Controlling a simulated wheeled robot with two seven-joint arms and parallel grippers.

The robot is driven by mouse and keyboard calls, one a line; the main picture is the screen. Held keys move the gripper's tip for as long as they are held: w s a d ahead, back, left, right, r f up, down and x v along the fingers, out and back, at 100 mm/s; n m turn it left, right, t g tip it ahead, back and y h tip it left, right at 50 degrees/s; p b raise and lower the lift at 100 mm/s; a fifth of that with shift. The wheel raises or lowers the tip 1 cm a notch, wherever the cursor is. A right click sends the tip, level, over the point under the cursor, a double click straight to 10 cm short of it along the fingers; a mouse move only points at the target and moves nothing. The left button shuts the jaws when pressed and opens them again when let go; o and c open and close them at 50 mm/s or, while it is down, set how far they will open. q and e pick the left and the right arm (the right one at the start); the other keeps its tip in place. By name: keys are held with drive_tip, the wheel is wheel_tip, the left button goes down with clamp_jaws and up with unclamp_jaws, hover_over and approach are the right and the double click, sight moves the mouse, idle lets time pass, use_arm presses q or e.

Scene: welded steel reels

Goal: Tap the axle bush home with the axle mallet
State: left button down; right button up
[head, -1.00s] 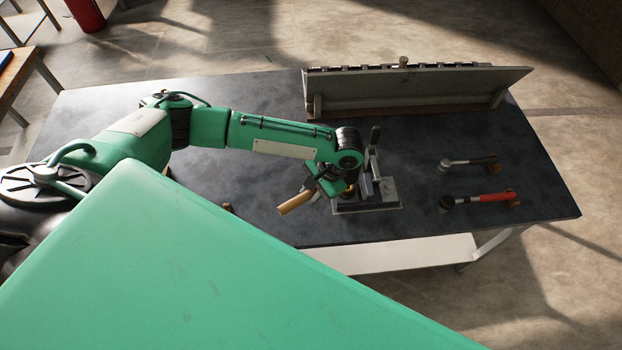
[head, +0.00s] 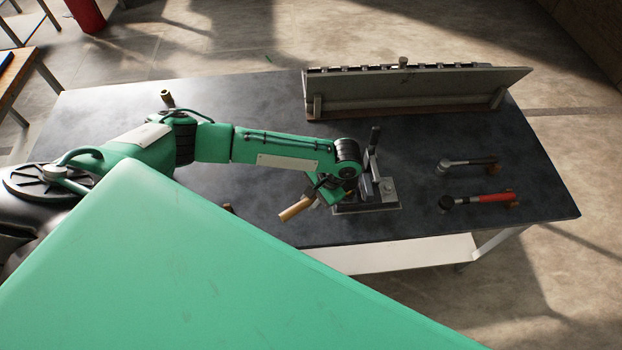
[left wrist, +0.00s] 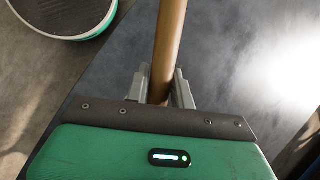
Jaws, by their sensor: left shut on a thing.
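My left gripper (head: 322,190) is shut on a wooden handle (head: 297,208), which I take to be the axle mallet's. The handle points down and left over the table's front part. The left wrist view shows the handle (left wrist: 168,45) standing between the jaws (left wrist: 161,88). The mallet's head is hidden behind the gripper. A grey steel fixture (head: 386,190) with an upright lever stands on its base plate just right of the gripper. I cannot make out the axle bush; the gripper and wrist cover the fixture's left part. My right gripper is out of view.
Two hammer-like tools, one dark-handled (head: 468,163) and one red-handled (head: 480,198), lie on the right of the dark table (head: 270,100). A long grey rack (head: 420,90) stands at the back. A small brass-coloured cylinder (head: 166,98) stands behind my left arm.

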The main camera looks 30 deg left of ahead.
use_arm(q)
drive_tip(key=shift+r, duration=4)
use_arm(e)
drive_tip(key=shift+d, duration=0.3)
